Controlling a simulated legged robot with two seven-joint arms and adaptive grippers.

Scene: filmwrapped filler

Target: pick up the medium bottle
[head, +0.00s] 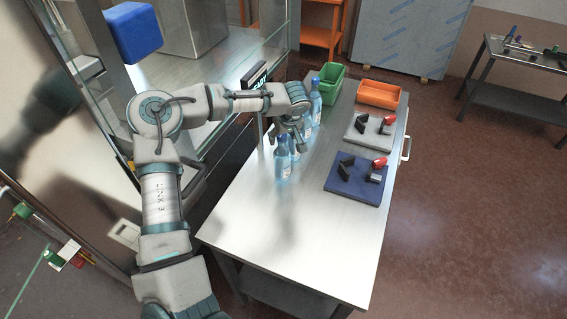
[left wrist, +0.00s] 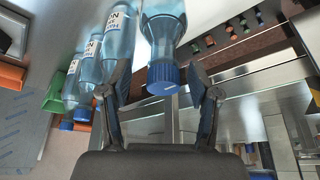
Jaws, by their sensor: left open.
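Several clear blue bottles with blue caps stand in a row along the left side of the metal table (head: 290,235). In the head view the front bottle (head: 283,165) is nearest me, and a taller-looking bottle (head: 315,103) stands at the back. I cannot tell for sure which is the medium one. My left gripper (head: 291,130) is over the front of the row, pointing down, and partly hides the bottles. In the left wrist view the open fingers (left wrist: 160,100) are on either side of one bottle's cap (left wrist: 164,78), with gaps visible. More bottles (left wrist: 118,45) stand to its left. My right gripper is out of view.
A green bin (head: 329,82) and an orange bin (head: 379,95) stand at the table's back. A white board (head: 370,128) and a blue board (head: 356,186) with black and red parts lie on the right. The table's front is clear. A small black sign (head: 258,76) stands near the left edge.

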